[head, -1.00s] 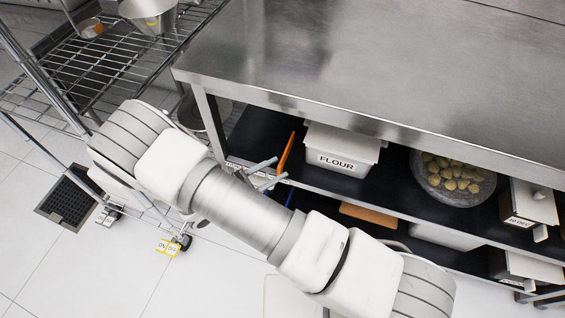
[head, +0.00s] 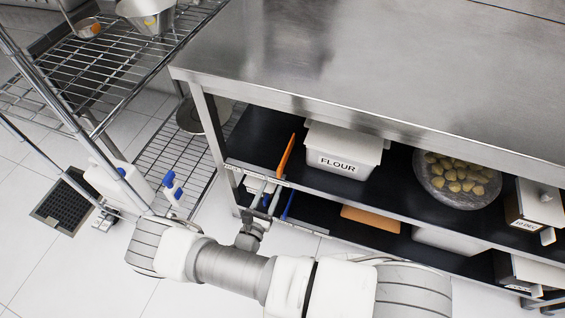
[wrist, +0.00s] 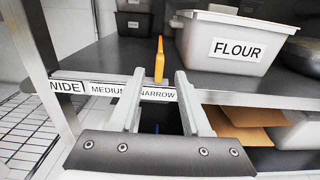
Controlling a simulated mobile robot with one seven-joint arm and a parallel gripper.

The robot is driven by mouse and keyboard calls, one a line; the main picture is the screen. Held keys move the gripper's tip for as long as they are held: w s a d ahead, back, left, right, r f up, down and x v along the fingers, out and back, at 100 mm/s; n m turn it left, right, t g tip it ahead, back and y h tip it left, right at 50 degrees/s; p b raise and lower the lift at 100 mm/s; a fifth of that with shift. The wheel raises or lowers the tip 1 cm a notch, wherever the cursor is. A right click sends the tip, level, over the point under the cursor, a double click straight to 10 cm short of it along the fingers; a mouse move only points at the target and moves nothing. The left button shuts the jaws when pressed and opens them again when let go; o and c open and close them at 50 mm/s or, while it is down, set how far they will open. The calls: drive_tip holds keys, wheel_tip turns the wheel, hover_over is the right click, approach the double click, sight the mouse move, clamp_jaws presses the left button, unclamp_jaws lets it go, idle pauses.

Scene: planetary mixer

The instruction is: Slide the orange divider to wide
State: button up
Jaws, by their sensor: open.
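The orange divider (head: 286,154) stands upright on the dark upper shelf under the steel counter, just left of the flour bin. In the wrist view the divider (wrist: 159,62) shows edge-on, beyond my fingertips and roughly centred between them. A label strip on the shelf's front edge reads WIDE (wrist: 66,87), MEDIUM (wrist: 107,89) and NARROW (wrist: 158,93) from left to right. The divider stands behind the NARROW label. My gripper (wrist: 160,80) is open and empty, in front of the shelf edge; it also shows in the head view (head: 268,188).
The white FLOUR bin (head: 345,148) is close on the divider's right. The shelf surface left of the divider (wrist: 100,58) is bare near the front; dark bins (wrist: 133,20) stand behind. A table leg (head: 209,130) bounds the left end. A wire rack (head: 110,60) stands further left.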

sight(280, 168)
drive_tip(key=b+x, duration=0.1)
drive_tip(key=x, duration=1)
drive_tip(key=shift+w+d+b, duration=0.1)
drive_tip(key=shift+w+b, duration=0.2)
drive_tip(key=shift+b, duration=0.05)
drive_tip(key=shift+c, duration=0.3)
clamp_jaws()
drive_tip(key=shift+f, duration=0.1)
idle(0.4)
